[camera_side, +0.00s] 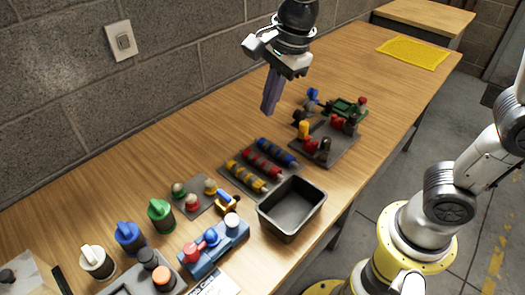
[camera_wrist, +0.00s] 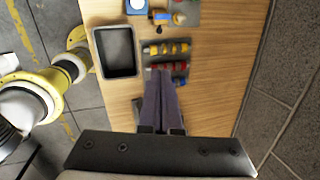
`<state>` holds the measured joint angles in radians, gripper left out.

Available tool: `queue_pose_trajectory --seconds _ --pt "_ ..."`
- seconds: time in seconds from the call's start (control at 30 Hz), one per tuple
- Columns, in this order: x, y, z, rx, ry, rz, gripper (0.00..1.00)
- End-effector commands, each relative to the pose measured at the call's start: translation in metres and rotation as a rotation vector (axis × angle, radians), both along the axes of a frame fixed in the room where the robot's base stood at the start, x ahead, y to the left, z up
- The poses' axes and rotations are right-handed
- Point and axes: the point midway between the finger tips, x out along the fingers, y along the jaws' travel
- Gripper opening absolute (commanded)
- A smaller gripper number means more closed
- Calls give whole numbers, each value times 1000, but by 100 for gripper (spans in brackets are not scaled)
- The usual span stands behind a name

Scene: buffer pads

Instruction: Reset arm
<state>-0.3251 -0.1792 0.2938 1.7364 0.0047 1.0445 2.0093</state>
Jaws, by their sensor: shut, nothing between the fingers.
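My gripper (camera_side: 268,107) is raised above the wooden table, its long purple-grey fingers pointing down and together with nothing between them. In the side view it hangs behind and above a dark pad (camera_side: 233,173) that bears yellow (camera_side: 246,177), red (camera_side: 262,160) and blue (camera_side: 278,152) banded rods lying in a row. The yellow rod (camera_wrist: 165,49) and red rod (camera_wrist: 170,67) show beyond the fingertips. My gripper touches none of them.
An empty dark bin (camera_side: 291,222) stands in front of the pad. A plate with several coloured parts (camera_side: 334,150) is to the right. Knobbed cylinders such as a green one (camera_side: 160,213) and a blue block (camera_side: 222,248) stand left. A yellow mat (camera_side: 413,52) lies far right. A block wall stands behind.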

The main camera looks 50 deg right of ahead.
Motion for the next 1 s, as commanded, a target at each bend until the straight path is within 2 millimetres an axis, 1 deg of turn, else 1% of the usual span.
queue_pose_trajectory --seconds 0.03,0.07,0.1,0.13,0.23,0.3,0.4,0.5,0.6,0.7,0.83,0.9,1.0 --pt "-15 -22 14 -8 -47 33 0" --pt "-24 -33 19 -20 -73 66 0" --pt "-37 -47 25 -40 -108 119 0" --pt "-47 -56 28 -59 -130 163 0" --pt "-78 -79 33 -131 -198 315 0" --pt "-97 -91 31 -189 -233 429 0" --pt "-122 -103 25 -279 -271 599 0" --pt "-144 -111 15 -370 -291 779 0" --pt "-160 -115 2 -458 -297 973 0" --pt "-171 -115 -12 -531 -287 1174 0" --pt "-176 -115 -25 -594 -264 1394 0" --pt "-176 -115 -25 -624 -263 1473 0" --pt "-175 -115 -24 -651 -264 1542 0"
